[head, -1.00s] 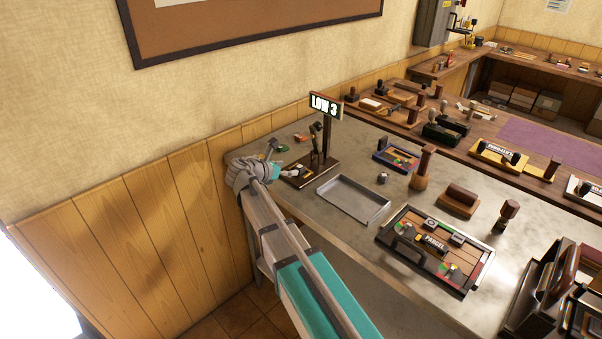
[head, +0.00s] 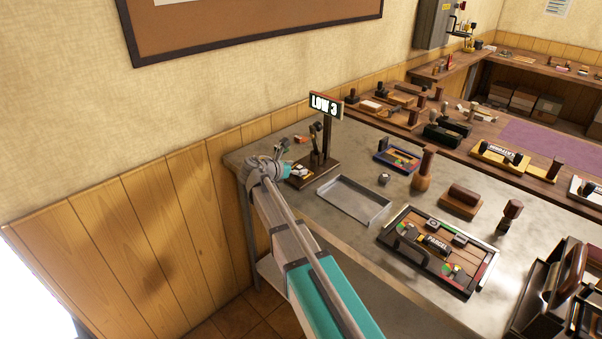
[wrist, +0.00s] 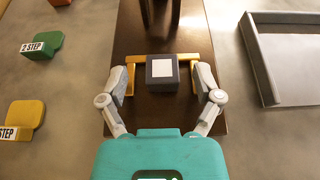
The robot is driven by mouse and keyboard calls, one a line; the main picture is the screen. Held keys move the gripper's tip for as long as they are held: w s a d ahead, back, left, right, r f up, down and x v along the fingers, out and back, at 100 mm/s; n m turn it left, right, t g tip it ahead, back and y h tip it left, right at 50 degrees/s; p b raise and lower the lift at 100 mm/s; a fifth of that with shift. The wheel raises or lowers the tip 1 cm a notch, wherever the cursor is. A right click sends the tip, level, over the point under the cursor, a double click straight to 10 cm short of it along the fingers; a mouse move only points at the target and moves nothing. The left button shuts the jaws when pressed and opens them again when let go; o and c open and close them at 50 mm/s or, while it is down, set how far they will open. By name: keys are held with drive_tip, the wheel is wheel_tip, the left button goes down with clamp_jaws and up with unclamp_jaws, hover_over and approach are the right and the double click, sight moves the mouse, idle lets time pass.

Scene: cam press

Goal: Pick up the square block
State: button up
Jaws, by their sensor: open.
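In the wrist view, a square block (wrist: 162,72) with dark sides and a white top stands on the brown wooden base (wrist: 203,42) of the press, against a gold-coloured strip. My gripper (wrist: 162,84) is open, with one finger on each side of the block. I cannot tell whether either finger touches it. In the head view, my gripper (head: 281,158) is over the near left part of the grey counter, beside the press (head: 318,148) with its "LOW 3" sign (head: 326,105). The block cannot be made out clearly there.
An empty metal tray (head: 353,200) is right of the press. A green "2 STEP" piece (wrist: 42,44) and a yellow "STEP" piece (wrist: 25,115) lie left of the base. A "PARCEL" board (head: 437,247) and stamps stand farther right. Bare counter lies between them.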

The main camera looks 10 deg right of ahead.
drive_tip(key=shift+x, duration=0.8)
clamp_jaws()
